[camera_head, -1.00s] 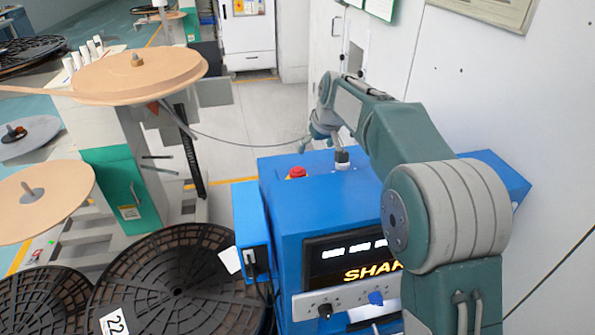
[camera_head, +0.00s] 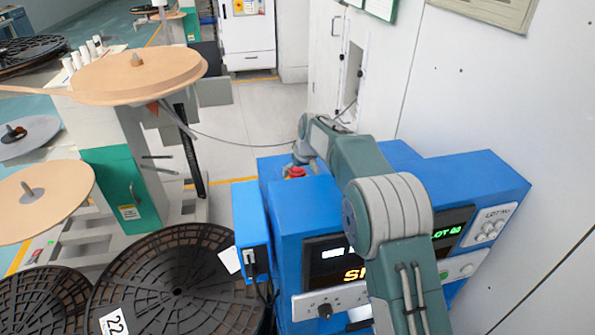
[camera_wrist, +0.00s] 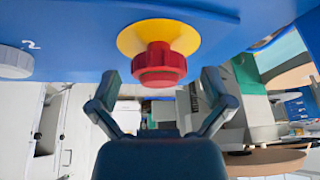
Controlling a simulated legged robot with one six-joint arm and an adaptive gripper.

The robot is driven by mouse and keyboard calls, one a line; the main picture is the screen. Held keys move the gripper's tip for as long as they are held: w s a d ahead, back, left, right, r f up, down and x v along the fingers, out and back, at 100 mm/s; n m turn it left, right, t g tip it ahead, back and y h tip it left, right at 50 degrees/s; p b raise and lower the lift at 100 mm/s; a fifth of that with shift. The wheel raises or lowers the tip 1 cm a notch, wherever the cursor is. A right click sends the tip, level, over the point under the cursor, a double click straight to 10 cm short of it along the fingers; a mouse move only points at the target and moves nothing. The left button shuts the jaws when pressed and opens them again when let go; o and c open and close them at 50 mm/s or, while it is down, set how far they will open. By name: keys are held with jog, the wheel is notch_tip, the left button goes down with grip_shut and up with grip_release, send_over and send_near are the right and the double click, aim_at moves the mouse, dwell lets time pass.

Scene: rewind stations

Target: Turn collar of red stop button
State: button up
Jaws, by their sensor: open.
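The red stop button (camera_wrist: 159,66) shows in the wrist view on the blue face of the machine. A yellow ring (camera_wrist: 128,40) surrounds its base, and its rim is ridged. In the head view the red button (camera_head: 294,172) is on top of the blue machine (camera_head: 312,205), partly hidden by my arm's end. My gripper (camera_wrist: 160,98) is open and empty, with one finger to each side below the button in the wrist view. The fingers look apart from the button. In the head view my gripper (camera_head: 300,160) is close above the button, its fingers hard to make out.
A grey knob (camera_wrist: 14,62) marked 2 sits left of the button in the wrist view. Black reels (camera_head: 180,285) and reel stands with tan discs (camera_head: 140,76) fill the left. A white wall (camera_head: 480,85) stands at the right. Floor is clear behind the machine.

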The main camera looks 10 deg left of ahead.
jog(key=shift+f, duration=0.1)
jog(key=c, duration=1.1)
jog(key=shift+f+m+h, duration=0.1)
jog(key=shift+m+h, duration=0.3)
jog(key=shift+m, duration=0.2)
jog(key=o, duration=1.1)
jog(key=shift+f, duration=0.1)
jog(key=shift+a, duration=0.1)
jog(key=shift+r, duration=0.2)
